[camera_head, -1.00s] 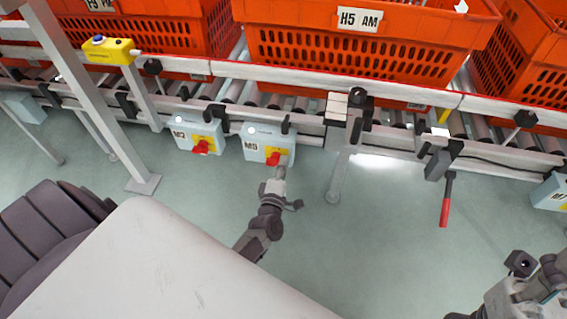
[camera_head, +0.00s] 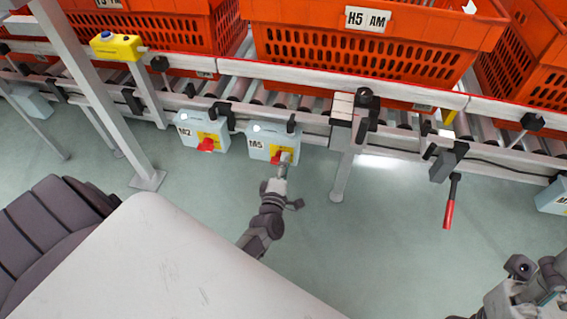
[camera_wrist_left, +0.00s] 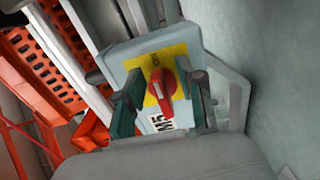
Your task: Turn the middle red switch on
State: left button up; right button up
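The red switch (camera_head: 281,157) sits on a yellow plate on the pale blue box marked M5 (camera_head: 258,146), on the conveyor's side. My left gripper (camera_head: 283,165) is right at this switch and partly hides it. In the left wrist view, the red switch (camera_wrist_left: 162,88) lies between the two dark green fingers of my left gripper (camera_wrist_left: 165,100). The fingers are apart, one on each side, with gaps to the knob. My right arm (camera_head: 530,285) shows at the lower right corner; its finger state is unclear.
A similar box M2 (camera_head: 188,132) with a red switch (camera_head: 207,144) hangs to the left. Another box (camera_head: 554,196) is at the right edge. A red-handled lever (camera_head: 449,212) hangs from the conveyor. Orange totes (camera_head: 375,50) stand on the rollers. A yellow button box (camera_head: 117,46) is upper left.

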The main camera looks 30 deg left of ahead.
pick_arm(q)
jog(key=shift+d, duration=0.15)
jog(key=v, duration=1.1)
jog(key=shift+s, duration=0.45)
jog(key=shift+r, duration=0.1)
